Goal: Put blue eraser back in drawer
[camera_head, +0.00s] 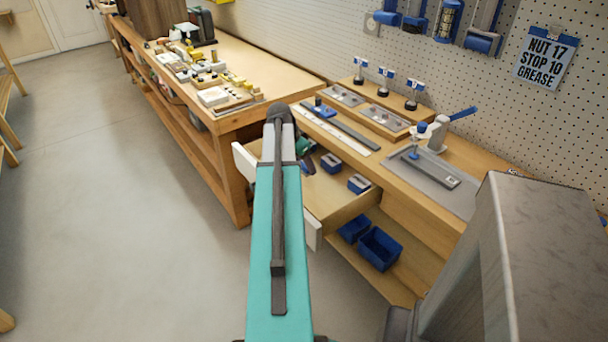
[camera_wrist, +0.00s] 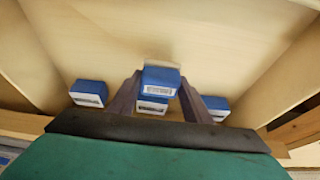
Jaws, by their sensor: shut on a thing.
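The drawer (camera_head: 325,197) stands open under the bench in the head view, and its pale wooden inside (camera_wrist: 230,50) fills the wrist view. My gripper (camera_wrist: 160,78) reaches into it, with its two dark fingers shut on a blue eraser (camera_wrist: 160,83) with a white label. I cannot tell whether this eraser touches the drawer floor. Other blue blocks lie in the drawer: one just below the held one in the picture (camera_wrist: 152,105), one at the left (camera_wrist: 88,93) and one at the right (camera_wrist: 216,108). In the head view, my arm mostly hides the gripper.
Blue bins (camera_head: 380,248) sit on the shelf below the drawer. The bench top (camera_head: 425,205) above carries metal plates, blue-handled tools and a clamp. A second bench (camera_head: 265,72) with many small items stands to the left. The floor (camera_head: 130,210) at left is clear.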

